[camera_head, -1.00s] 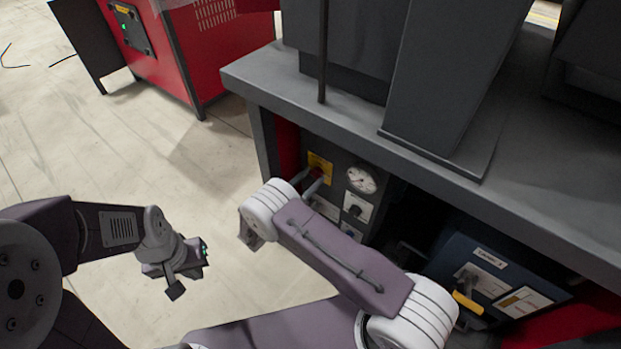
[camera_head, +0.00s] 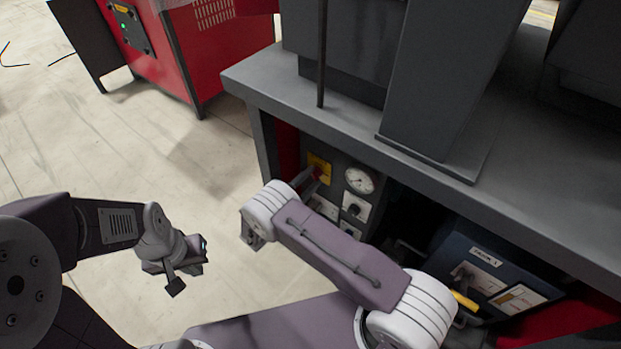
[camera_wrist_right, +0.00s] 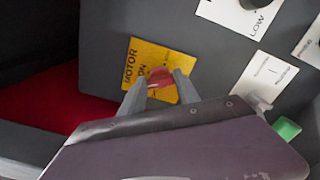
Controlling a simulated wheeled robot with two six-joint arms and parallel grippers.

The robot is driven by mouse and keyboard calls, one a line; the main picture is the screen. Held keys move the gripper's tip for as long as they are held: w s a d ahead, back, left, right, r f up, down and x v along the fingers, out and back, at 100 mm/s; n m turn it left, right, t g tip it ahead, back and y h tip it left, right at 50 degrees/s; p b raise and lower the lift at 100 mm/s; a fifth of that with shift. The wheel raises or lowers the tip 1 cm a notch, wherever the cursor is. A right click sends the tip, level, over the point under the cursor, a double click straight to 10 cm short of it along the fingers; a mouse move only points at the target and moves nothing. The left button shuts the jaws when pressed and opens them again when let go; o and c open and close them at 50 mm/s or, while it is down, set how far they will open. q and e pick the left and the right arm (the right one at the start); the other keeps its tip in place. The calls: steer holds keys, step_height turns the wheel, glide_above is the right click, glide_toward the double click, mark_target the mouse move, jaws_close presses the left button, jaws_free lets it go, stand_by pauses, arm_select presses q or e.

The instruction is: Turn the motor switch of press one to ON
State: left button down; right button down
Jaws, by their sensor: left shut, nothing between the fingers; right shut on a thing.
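The motor switch is a red knob (camera_wrist_right: 161,78) on a yellow plate (camera_wrist_right: 146,54) lettered MOTOR in the right wrist view. In the head view the yellow plate (camera_head: 320,164) sits at the left of the press's recessed panel, with the red knob (camera_head: 318,174) partly hidden. My right gripper (camera_wrist_right: 161,84) is shut on the red knob, one finger on each side of it. My left gripper (camera_head: 190,270) is shut and empty, over the floor left of the press.
A round gauge (camera_head: 359,180) and a white-plated selector (camera_head: 354,207) are right of the switch. A blue box (camera_head: 478,272) with a yellow-handled lever stands further right. The grey press table (camera_head: 290,88) overhangs the panel. A red machine (camera_head: 195,50) stands behind open floor.

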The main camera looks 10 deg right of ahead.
steer(key=m, duration=0.5)
steer(key=shift+f+m+p, duration=0.15)
steer(key=shift+m+p, duration=0.15)
steer(key=shift+m, duration=0.1)
stand_by(0.4)
steer(key=c, duration=0.9)
jaws_free()
steer(key=shift+s+a, duration=0.2)
steer(key=shift+a, duration=0.1)
steer(key=p+v, duration=0.2)
steer(key=v, duration=0.6)
steer(key=shift+s+p, duration=0.2)
steer(key=shift+p, duration=0.15)
